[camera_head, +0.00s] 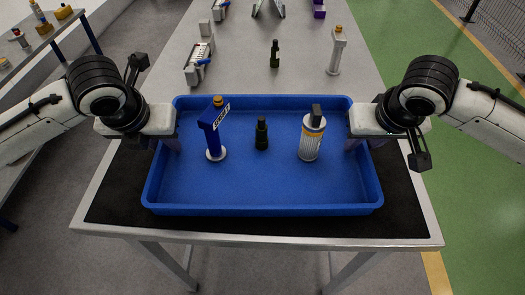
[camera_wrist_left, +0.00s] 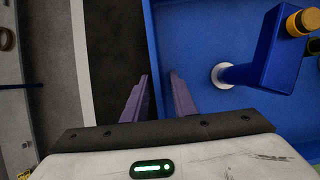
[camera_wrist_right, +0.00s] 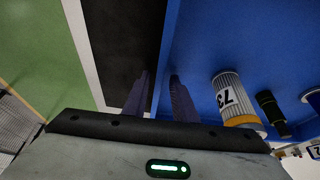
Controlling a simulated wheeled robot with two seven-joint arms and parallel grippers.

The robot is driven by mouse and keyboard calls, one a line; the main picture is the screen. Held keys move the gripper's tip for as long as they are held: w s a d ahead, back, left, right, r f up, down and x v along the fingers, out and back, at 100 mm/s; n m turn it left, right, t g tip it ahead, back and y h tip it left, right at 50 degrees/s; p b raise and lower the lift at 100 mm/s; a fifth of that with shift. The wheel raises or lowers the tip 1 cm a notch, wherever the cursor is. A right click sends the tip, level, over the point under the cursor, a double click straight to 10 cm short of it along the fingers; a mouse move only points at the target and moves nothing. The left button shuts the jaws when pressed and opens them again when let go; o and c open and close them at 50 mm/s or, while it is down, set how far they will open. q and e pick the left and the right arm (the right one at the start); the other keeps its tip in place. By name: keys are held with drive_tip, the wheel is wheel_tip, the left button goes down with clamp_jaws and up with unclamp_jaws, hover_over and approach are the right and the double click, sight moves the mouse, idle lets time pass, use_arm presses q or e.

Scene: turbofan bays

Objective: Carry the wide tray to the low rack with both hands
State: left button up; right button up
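The wide blue tray (camera_head: 260,203) rests level on the black mat of the table in the head view. It holds a blue bracket-like part (camera_head: 210,135) with an orange cap, a small dark green bottle (camera_head: 261,133) and a white ribbed cylinder (camera_head: 311,138). My left gripper (camera_wrist_left: 159,85) is at the tray's left wall, one finger outside and one inside, with a gap visible. My right gripper (camera_wrist_right: 158,82) straddles the right wall the same way, also with a gap. Both are open. I cannot identify the low rack in these views.
The grey table (camera_head: 235,50) carries another green bottle (camera_head: 275,53), a white stand (camera_head: 336,50) and other parts behind the tray. A side bench (camera_head: 45,45) with parts stands at the upper left. Green floor (camera_head: 470,200) lies to the right.

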use_arm(q)
clamp_jaws()
use_arm(e)
clamp_jaws()
use_arm(q)
drive_tip(key=shift+w+r, duration=0.1)
drive_tip(key=shift+r, duration=0.05)
use_arm(e)
drive_tip(key=shift+r, duration=0.1)
idle(0.8)
